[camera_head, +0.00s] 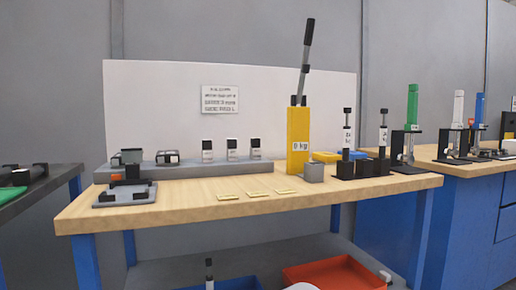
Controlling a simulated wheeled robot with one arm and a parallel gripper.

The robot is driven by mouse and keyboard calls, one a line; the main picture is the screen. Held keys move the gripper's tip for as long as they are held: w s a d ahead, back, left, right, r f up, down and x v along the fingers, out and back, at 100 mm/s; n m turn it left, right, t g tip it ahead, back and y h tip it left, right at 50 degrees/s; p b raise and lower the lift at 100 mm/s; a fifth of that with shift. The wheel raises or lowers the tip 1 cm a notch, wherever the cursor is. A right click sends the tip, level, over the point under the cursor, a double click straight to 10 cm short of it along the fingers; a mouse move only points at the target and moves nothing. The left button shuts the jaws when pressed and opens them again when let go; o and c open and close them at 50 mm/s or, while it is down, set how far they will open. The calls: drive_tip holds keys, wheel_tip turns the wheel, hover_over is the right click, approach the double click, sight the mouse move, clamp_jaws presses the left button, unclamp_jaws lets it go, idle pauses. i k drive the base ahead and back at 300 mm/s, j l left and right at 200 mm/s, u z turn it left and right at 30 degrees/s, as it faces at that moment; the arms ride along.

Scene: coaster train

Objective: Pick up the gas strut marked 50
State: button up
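Two upright dark struts with white labels, a left one (347,138) and a right one (383,138), stand in black block holders at the right end of the wooden bench. Three short dark pieces with white labels, a left one (207,150), a middle one (232,149) and a right one (256,148), stand on a grey ledge at the back. Another dark upright piece with a white label (209,272) shows below the bench, cut by the bottom edge. The labels are too small to read, so I cannot tell which is marked 50.
A yellow lever device (298,125) reading "0 kg" stands mid-bench by a grey block (313,173). A grey fixture (125,193) sits left on the wooden bench (220,190). A red bin (335,274) is below.

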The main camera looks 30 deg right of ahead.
sight(347, 111)
drive_tip(key=l+z, duration=0.1)
drive_tip(key=z, duration=1.35)
drive_tip(key=j+z, duration=0.2)
drive_tip(key=j, duration=0.2)
drive_tip(key=k+j+z, duration=0.2)
drive_tip(key=j, duration=0.2)
drive_tip(key=j+z, duration=0.2)
drive_tip(key=j, duration=0.2)
drive_tip(key=j+z, duration=0.15)
drive_tip(key=j, duration=0.2)
drive_tip(key=k, duration=0.05)
